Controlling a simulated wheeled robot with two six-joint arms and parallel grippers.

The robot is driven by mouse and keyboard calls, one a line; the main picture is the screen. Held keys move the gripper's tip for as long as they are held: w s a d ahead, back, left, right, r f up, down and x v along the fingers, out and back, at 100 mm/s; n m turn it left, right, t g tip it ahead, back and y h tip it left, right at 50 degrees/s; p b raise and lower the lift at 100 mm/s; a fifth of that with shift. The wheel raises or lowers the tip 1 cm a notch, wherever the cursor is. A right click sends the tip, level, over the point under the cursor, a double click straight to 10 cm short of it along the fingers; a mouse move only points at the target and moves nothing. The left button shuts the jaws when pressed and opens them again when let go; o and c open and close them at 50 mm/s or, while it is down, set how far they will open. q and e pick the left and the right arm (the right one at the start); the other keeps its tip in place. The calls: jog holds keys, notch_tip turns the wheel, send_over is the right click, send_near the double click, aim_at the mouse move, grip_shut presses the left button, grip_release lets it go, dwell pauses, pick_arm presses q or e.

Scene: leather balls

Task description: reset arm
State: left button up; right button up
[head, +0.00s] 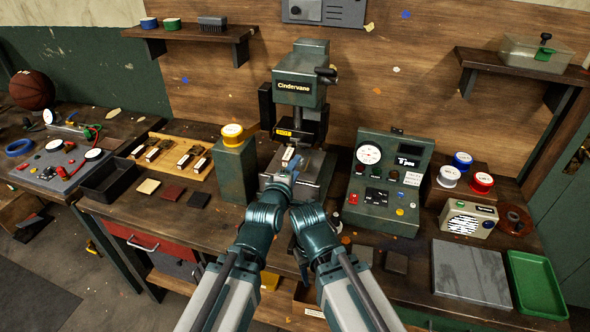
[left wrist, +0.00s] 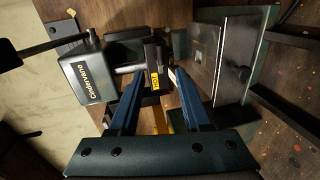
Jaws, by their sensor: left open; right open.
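My left gripper (head: 291,170) is at the front of the green Cindervane press (head: 300,85), close to its bed. In the left wrist view its two blue fingers (left wrist: 155,92) are apart, with the press head (left wrist: 88,75) and its yellow-labelled ram (left wrist: 154,80) beyond them. A small white-faced block (head: 288,154) shows by the fingertips in the head view; I cannot tell whether they touch it. My right gripper (head: 303,266) is lower, just over the bench's front edge beside my left arm, and partly hidden by my arm links. Nothing shows in it.
A green gauge box (head: 384,190) stands close on the right. A grey slab (head: 470,272) and green tray (head: 536,285) lie farther right.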

pick_arm(q)
jog(key=s+a+f+m+g+y, duration=0.3)
jog(key=a+f+m+g, duration=0.35)
jog(key=a+f, duration=0.35)
jog(key=s+a+f+m+g+y, duration=0.1)
jog(key=s+a+f+m+g, duration=0.3)
jog(key=s, duration=0.2)
jog(key=s+a+f+m+g+y, duration=0.1)
jog(key=s+a+f+m+g, duration=0.3)
jog(key=s, duration=0.2)
jog(key=s+d+m+y, duration=0.1)
jog(key=s+d+m, duration=0.2)
jog(key=s+d, duration=0.3)
jog(key=d+g, duration=0.1)
jog(key=d, duration=0.3)
jog(key=shift+s+d+r, duration=0.2)
jog(key=shift+s+d, duration=0.15)
jog(key=shift+d, duration=0.05)
